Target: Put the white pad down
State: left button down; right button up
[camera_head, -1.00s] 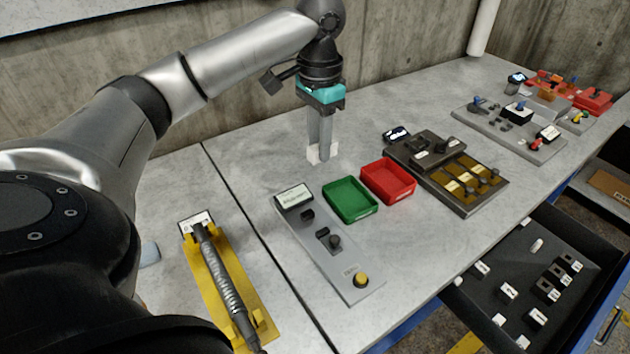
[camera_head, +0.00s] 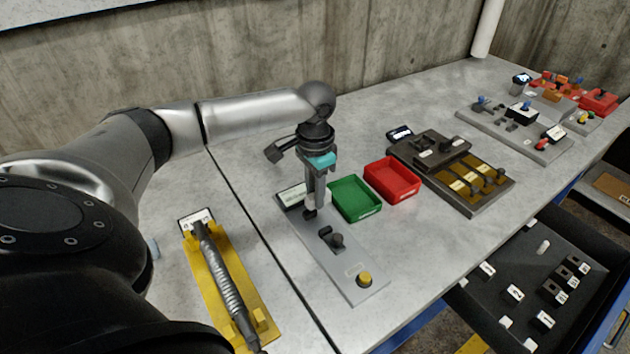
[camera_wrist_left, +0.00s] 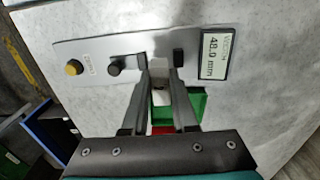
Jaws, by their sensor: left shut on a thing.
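My left gripper (camera_head: 315,206) is over the upper end of the grey panel (camera_head: 352,282), beside the panel's display (camera_head: 292,195). It also shows in the left wrist view (camera_wrist_left: 159,68), with its two dark fingers a small gap apart. It is shut on the white pad, of which I make out only a pale patch (camera_wrist_left: 159,76) between the fingers. The rest of the pad is hidden, and I cannot tell whether it touches the panel. My right gripper is in neither view.
A green tray (camera_head: 357,211) and a red tray (camera_head: 392,193) stand just right of the gripper. A yellow holder (camera_head: 208,278) with a grey tool lies left. A dark device (camera_head: 475,202) is further right, and an open drawer (camera_head: 480,312) is below the table edge.

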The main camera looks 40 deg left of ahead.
pick_arm(q)
notch_tip(320, 180, down, 4)
jog(key=shift+f+b, duration=0.25)
jog(key=shift+b, duration=0.15)
jog(key=shift+f, duration=0.1)
jog(key=shift+f, duration=0.15)
jog(key=shift+f, duration=0.35)
jog(key=shift+f, duration=0.1)
jog(key=c, duration=0.7)
grip_release()
